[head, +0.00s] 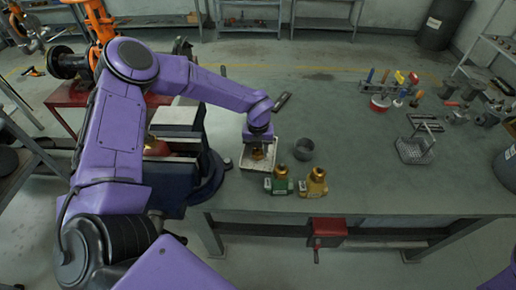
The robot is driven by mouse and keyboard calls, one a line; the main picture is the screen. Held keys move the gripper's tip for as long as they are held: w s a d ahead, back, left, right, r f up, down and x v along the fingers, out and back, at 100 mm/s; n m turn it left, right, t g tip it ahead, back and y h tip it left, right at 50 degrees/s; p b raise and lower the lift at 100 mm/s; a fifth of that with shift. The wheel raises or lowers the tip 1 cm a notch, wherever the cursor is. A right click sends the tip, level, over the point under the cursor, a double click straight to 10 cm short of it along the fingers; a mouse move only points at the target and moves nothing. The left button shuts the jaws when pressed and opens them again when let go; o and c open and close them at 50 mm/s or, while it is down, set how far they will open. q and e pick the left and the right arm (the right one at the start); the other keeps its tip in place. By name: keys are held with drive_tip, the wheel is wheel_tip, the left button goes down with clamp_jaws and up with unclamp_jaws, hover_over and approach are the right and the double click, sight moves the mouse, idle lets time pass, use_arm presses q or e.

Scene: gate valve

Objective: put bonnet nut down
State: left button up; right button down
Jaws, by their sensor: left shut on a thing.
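My left gripper (259,147) points down over a small white tray (246,164) on the bench. It is shut on a small brass-coloured piece, which I take to be the bonnet nut (258,155). The nut is within the outline of the tray. I cannot tell whether it touches the tray floor, as the gripper hides most of it. Just in front of the tray stand a green and brass valve part (280,181) and a brass valve part (315,184). My right gripper is not in view.
A dark grey round cup (303,150) stands right of the tray. A blue vise (172,176) is close on the left, under my left arm. A wire basket (415,149) and several tools stand farther right. The bench top (370,180) between is clear.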

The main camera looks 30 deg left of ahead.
use_arm(q)
drive_tip(key=shift+f, duration=0.35)
drive_tip(key=o, duration=1.1)
drive_tip(key=shift+r, duration=0.15)
drive_tip(key=shift+r, duration=0.3)
wheel_tip(320, 180, up, 12)
drive_tip(key=b, duration=0.1)
drive_tip(key=shift+f+b, duration=0.2)
drive_tip(key=shift+b, duration=0.2)
